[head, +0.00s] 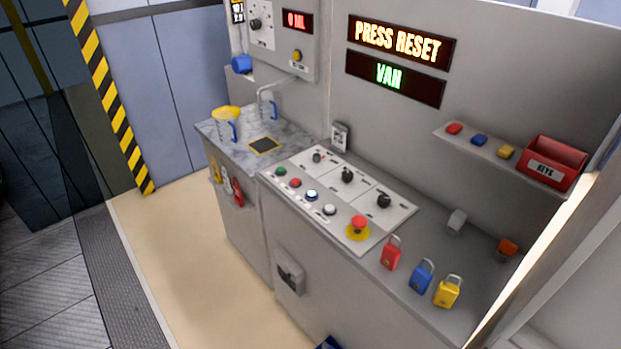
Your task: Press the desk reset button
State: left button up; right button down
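A sloped control panel (378,212) is set in the desk, with a row of buttons along its front edge. Neither gripper is in view.
Red (391,254), blue (421,277) and yellow (447,292) padlocks are at the desk's front right. Jugs stand on the left counter (240,148). The floor (180,255) in front is clear.

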aim_at(312, 195)
jog(key=i+j+z, duration=0.1)
jog(key=i+j, duration=0.2)
jog(key=i+j+z, duration=0.1)
jog(key=i+j, duration=0.2)
jog(key=j, duration=0.15)
jog(key=i+j+z, duration=0.15)
jog(key=i+j, duration=0.15)
jog(key=i+j+z, duration=0.1)
jog(key=i+j, duration=0.15)
jog(key=j, duration=0.25)
